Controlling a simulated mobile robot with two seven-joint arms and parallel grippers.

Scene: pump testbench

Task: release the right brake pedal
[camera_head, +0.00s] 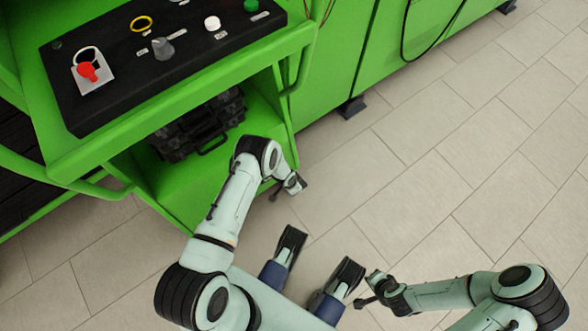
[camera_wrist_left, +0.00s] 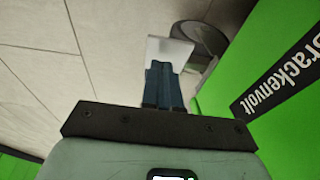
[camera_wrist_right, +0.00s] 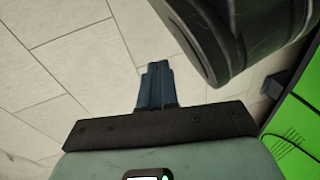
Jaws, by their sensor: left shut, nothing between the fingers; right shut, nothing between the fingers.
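A pale, flat rectangular plate (camera_wrist_left: 180,50) shows just past my left fingertips in the left wrist view. It may be a brake pedal. A grey round caster-like part (camera_wrist_left: 205,38) sits right behind it, beside the green bench side. My left gripper (camera_head: 297,186) is shut and empty, low at the bench's front right corner; its blue fingers (camera_wrist_left: 164,67) overlap the plate, and I cannot tell whether they touch it. My right gripper (camera_head: 368,290) is shut and empty over the floor, away from the bench; its blue fingers (camera_wrist_right: 155,67) point at bare tiles.
The green testbench (camera_head: 190,120) carries a black control panel (camera_head: 110,70) with a red button (camera_head: 88,71). A dark case (camera_head: 200,128) lies on its lower shelf. A green cabinet (camera_head: 330,60) with dark feet (camera_head: 351,108) stands behind. The tiled floor (camera_head: 440,150) at right is clear.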

